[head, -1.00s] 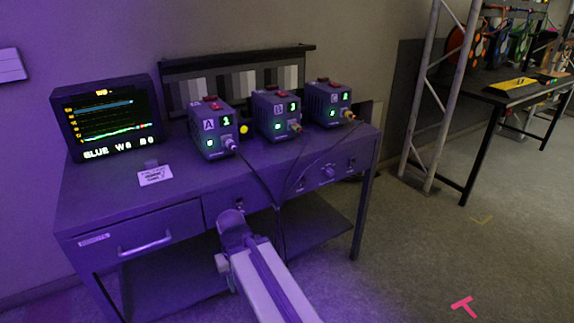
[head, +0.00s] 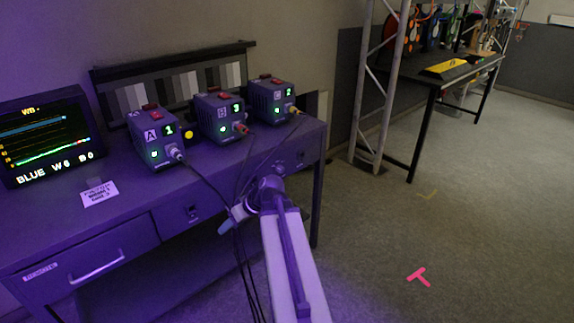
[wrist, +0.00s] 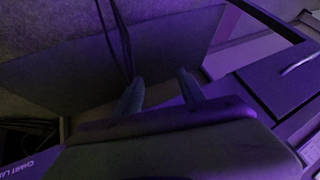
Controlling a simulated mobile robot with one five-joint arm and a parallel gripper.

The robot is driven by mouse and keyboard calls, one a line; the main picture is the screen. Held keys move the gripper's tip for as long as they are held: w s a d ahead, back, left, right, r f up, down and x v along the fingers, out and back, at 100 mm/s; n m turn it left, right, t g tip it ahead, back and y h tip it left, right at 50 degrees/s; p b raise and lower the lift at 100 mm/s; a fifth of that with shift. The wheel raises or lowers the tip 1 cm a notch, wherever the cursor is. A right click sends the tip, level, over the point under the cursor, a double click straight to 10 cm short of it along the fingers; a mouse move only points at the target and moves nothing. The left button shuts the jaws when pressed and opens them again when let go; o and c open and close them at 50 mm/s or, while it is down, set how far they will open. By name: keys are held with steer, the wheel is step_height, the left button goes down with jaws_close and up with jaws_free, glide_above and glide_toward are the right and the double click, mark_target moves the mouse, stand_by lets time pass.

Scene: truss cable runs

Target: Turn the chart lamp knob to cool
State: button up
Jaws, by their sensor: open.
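The desk's right front panel carries a small round knob (head: 278,168), just above my arm's wrist joint in the head view. It is small and dark, and its pointer setting cannot be read. In the wrist view part of a "CHART LA..." label (wrist: 20,166) shows at the lower left, but the knob does not show. My gripper (head: 228,222) is in front of the desk, below and left of the knob, apart from it. Its two fingers (wrist: 160,80) are spread with nothing between them.
Dark cables (head: 240,250) hang from the boxes close by my gripper. Boxes A (head: 154,137), B (head: 220,116) and C (head: 273,100) stand on the desk (head: 130,195), beside a monitor (head: 45,135).

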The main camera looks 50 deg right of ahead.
steer(key=s+d+r+t+h+p, duration=0.15)
steer(key=d+r, duration=0.25)
steer(key=d, duration=0.4)
steer(key=s+d+r+t, duration=0.3)
steer(key=d, duration=0.5)
steer(key=m+t+h, duration=0.1)
steer(key=t+h, duration=0.2)
glide_toward(283, 170)
steer(key=shift+g, duration=0.35)
steer(key=b+x, duration=0.2)
steer(key=x, duration=0.2)
steer(key=b+x, duration=0.3)
steer(key=shift+w+a+r+b, duration=0.1)
steer(key=shift+w+b, duration=0.25)
steer(key=shift+w, duration=0.55)
